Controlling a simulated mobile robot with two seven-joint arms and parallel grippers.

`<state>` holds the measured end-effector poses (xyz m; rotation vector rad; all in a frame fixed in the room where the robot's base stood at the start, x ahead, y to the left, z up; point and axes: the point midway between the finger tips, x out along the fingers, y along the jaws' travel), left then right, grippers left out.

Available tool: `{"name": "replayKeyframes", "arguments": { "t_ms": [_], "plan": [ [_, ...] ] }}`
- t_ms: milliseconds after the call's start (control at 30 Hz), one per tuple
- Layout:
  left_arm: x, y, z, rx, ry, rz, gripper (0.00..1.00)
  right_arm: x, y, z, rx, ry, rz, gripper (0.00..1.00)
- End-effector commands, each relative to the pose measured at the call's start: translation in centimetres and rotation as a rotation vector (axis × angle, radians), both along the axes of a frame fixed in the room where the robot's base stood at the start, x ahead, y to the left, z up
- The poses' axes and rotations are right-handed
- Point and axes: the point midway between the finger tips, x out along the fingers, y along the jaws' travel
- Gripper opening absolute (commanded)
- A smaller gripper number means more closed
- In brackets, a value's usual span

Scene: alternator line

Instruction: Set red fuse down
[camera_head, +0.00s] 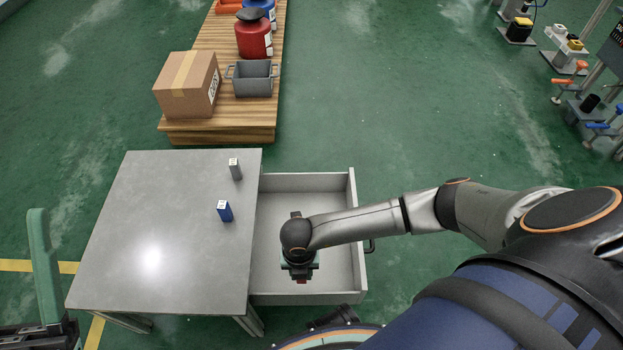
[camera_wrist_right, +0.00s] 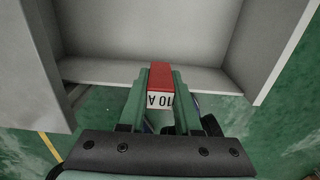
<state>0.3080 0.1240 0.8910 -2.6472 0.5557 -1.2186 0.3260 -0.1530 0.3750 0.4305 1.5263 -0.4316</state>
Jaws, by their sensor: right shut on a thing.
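The red fuse (camera_wrist_right: 160,75) has a white end marked "10 A" and stands between the green fingers of my right gripper (camera_wrist_right: 160,88). The gripper is shut on it. In the head view my right gripper (camera_head: 300,272) is over the open drawer (camera_head: 272,240), and only a bit of red shows below it. I cannot tell whether the fuse touches the drawer floor. My left gripper (camera_head: 42,265) shows partly at the left edge, with one green finger in sight, away from the table.
The grey table (camera_head: 150,205) left of the drawer bears a blue fuse (camera_head: 225,212) and a grey fuse (camera_head: 235,169). Behind it, a wooden bench (camera_head: 215,133) holds a cardboard box (camera_head: 187,85), a grey bin (camera_head: 252,82) and a red canister (camera_head: 254,38). Drawer walls surround my right gripper.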

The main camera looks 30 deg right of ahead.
Motion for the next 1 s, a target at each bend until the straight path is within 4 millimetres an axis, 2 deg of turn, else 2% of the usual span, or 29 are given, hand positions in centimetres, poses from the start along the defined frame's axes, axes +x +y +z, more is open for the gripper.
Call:
{"name": "replayKeyframes", "arguments": {
  "t_ms": [33,167,300,400,633,900,1000],
  "plan": [
    [0.0,-0.1,-1.2,-0.003,0.006,-0.007,0.50,0.9,-1.3,-1.2,-0.004,-0.003,-0.004,0.00],
    [0.1,-0.3,-2.8,-0.015,0.023,-0.024,0.50,2.6,-4.1,-2.6,-0.004,-0.003,-0.005,0.00],
    [0.1,-0.6,-4.7,0.007,0.022,-0.027,0.50,3.6,-5.7,-5.5,-0.001,0.000,-0.003,0.00],
    [0.2,-0.8,-5.6,0.019,0.023,-0.023,0.50,4.2,-6.6,-6.5,-0.001,-0.001,-0.001,0.00],
    [0.2,-1.0,-6.4,0.030,0.028,-0.018,0.50,4.7,-7.4,-7.5,0.000,0.000,0.000,0.00],
    [0.4,-1.2,-9.3,0.042,0.033,-0.004,0.50,5.0,-7.9,-11.0,0.000,0.000,0.000,0.00],
    [0.4,-1.3,-9.5,0.042,0.036,-0.002,0.50,5.0,-7.8,-11.1,0.001,-0.001,-0.001,0.00]
  ]
}}
